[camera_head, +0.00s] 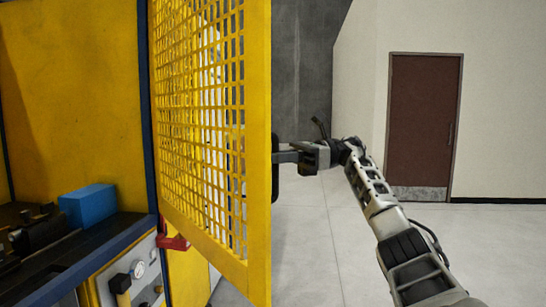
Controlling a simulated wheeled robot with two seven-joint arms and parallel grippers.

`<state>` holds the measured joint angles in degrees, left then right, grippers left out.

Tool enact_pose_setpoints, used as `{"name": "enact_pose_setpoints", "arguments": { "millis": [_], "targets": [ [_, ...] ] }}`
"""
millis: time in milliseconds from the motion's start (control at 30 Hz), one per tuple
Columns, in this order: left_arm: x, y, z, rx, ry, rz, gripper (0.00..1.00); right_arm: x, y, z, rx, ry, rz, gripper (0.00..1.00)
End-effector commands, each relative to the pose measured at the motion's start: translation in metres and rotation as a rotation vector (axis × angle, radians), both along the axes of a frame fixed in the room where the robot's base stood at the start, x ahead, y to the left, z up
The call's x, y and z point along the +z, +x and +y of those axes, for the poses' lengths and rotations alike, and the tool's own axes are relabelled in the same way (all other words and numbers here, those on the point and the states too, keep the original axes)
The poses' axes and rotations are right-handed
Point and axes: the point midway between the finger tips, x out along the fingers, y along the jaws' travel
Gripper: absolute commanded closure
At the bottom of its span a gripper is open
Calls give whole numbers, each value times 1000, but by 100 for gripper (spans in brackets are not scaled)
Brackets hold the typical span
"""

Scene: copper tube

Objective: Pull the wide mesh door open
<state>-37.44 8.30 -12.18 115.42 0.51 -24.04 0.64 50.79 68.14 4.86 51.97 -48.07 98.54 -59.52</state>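The wide yellow mesh door (257,120) stands swung out from the blue-edged frame of the yellow machine, its mesh panel seen at a slant. A black upright handle (275,185) is on the far face of the door, partly hidden by the door's edge. My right arm reaches in from the lower right, and my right gripper (284,157) is at the handle with its fingers around it. The fingertips are partly hidden by the door edge. My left gripper is not clearly visible.
Inside the machine, a blue block (88,206) sits on a dark bed beside black fixtures. A panel with a gauge (138,269) and a red part (174,243) are below. The pale floor (320,240) right of the door is clear. A brown door (422,120) is in the far wall.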

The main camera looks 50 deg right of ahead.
Motion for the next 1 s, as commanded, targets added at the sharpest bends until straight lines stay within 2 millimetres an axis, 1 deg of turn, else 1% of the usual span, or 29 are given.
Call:
{"name": "enact_pose_setpoints", "arguments": {
  "millis": [100, 133, 167, 433, 533, 667, 833, 1000],
  "targets": [
    [0, 0, -1, 2, -3, 0, 64, -1, 0, 0, 2, -3, 3, 100],
    [1, 0, -1, 3, -4, -1, 64, -1, 0, 0, 2, -3, 3, 77],
    [1, 0, -1, 3, -4, -1, 64, -1, 0, 0, 1, -3, 3, 69],
    [2, -1, -1, 4, -5, 0, 64, -1, 0, 0, 1, -1, 2, 68],
    [2, -2, -1, 4, -4, 2, 64, 0, -2, -4, -1, -1, 2, 68],
    [3, -3, -1, 3, -4, 5, 64, 1, -12, -19, -3, 1, 2, 68],
    [11, -4, 0, 3, -1, 6, 64, 4, -28, -43, -3, 4, 1, 68],
    [14, -6, 2, 6, 5, 12, 64, 3, -37, -57, -2, 1, 2, 68]
  ]
}}
